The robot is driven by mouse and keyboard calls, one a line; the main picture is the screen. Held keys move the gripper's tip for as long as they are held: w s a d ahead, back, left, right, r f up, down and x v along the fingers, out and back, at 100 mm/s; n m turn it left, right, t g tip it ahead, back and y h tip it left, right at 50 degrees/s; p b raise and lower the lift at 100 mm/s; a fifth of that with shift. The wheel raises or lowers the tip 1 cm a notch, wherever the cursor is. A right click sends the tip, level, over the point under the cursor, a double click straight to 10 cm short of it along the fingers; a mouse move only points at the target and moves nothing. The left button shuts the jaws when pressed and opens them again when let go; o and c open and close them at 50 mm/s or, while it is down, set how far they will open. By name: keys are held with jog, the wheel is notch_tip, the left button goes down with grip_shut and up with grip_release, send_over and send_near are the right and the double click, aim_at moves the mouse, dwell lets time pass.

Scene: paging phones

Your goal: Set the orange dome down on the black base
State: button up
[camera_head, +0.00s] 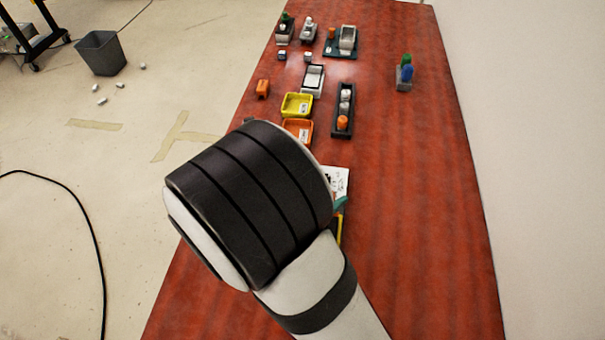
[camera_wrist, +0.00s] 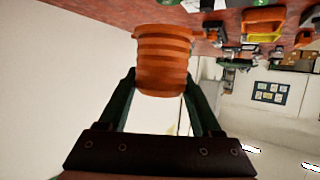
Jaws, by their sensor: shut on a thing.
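My gripper (camera_wrist: 160,82) is in the wrist view with its two dark green fingers on either side of a ribbed orange piece, the orange dome (camera_wrist: 164,48). It is shut on the dome and holds it up in front of the wrist camera. In the head view my arm hides the dome and most of the gripper. I cannot pick out the black base for certain. A long black tray (camera_head: 343,129) with white pieces and an orange one stands beyond my arm, and a dark slab (camera_head: 331,53) with a grey box stands farther back.
A yellow tray (camera_head: 297,106) and an orange tray (camera_head: 292,128) sit left of the black tray. A small orange block (camera_head: 262,89) lies near the left edge. A grey block with green and blue pegs (camera_head: 404,84) stands at right.

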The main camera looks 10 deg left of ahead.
jog(key=shift+f, duration=1.2)
jog(key=shift+f, duration=0.45)
jog(key=shift+f, duration=0.25)
jog(key=shift+f, duration=0.15)
dwell(0.4)
jog(key=shift+f, duration=0.2)
jog(key=shift+f, duration=0.25)
jog(key=shift+f, duration=0.25)
jog(key=shift+f, duration=0.2)
dwell(0.6)
jog(key=shift+f, duration=0.35)
